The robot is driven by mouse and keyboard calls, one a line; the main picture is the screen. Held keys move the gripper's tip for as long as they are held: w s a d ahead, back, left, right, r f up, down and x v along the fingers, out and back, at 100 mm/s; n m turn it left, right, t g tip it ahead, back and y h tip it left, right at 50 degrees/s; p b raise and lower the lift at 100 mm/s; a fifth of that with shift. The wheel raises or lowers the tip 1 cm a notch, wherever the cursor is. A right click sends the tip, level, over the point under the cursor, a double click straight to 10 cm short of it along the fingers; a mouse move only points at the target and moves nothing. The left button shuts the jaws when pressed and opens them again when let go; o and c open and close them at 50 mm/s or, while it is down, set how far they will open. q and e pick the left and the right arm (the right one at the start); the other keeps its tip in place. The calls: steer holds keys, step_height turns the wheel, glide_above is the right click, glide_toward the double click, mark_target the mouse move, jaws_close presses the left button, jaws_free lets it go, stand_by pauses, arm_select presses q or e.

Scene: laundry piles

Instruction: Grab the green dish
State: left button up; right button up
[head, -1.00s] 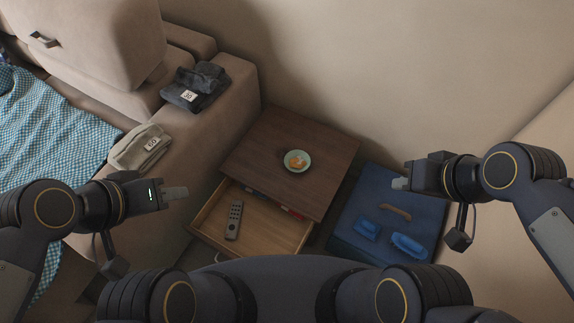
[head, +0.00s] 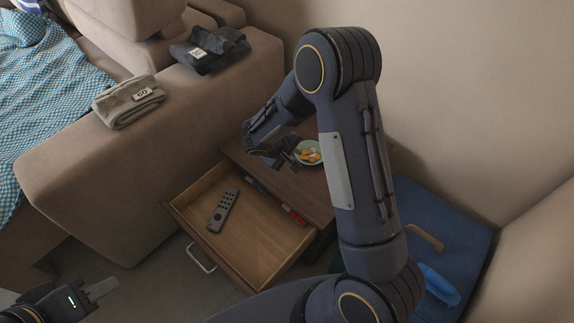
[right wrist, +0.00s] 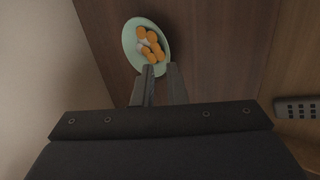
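The pale green dish (head: 308,152) holds several orange pieces and sits on the dark brown top of a small side table. It also shows in the right wrist view (right wrist: 131,38), near the top, just ahead of my fingertips. My right gripper (head: 286,158) is reaching down beside the dish's left side in the head view. In the right wrist view its fingers (right wrist: 161,70) are apart, with brown wood showing between them, and their tips are at the dish's near rim. Contact cannot be told. My left gripper (head: 100,290) is low at the left, far from the dish.
The table's drawer (head: 262,268) is pulled out, with a remote (head: 222,211) inside. A sofa with folded grey (head: 212,50) and beige (head: 128,102) clothes stands at left. A blue box (head: 455,225) is at right, a wall behind.

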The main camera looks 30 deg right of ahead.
mark_target(302, 160)
steer(key=shift+w+a+f, duration=0.2)
steer(key=shift+w+f, duration=0.1)
steer(key=shift+f, duration=0.4)
steer(key=shift+w+d+f, duration=0.1)
steer(key=shift+f, duration=0.2)
steer(key=b+x, duration=0.2)
steer(key=x, duration=0.4)
steer(key=shift+d+f+b, duration=0.3)
jaws_close()
steer(key=shift+r, duration=0.1)
steer(key=shift+r, duration=0.15)
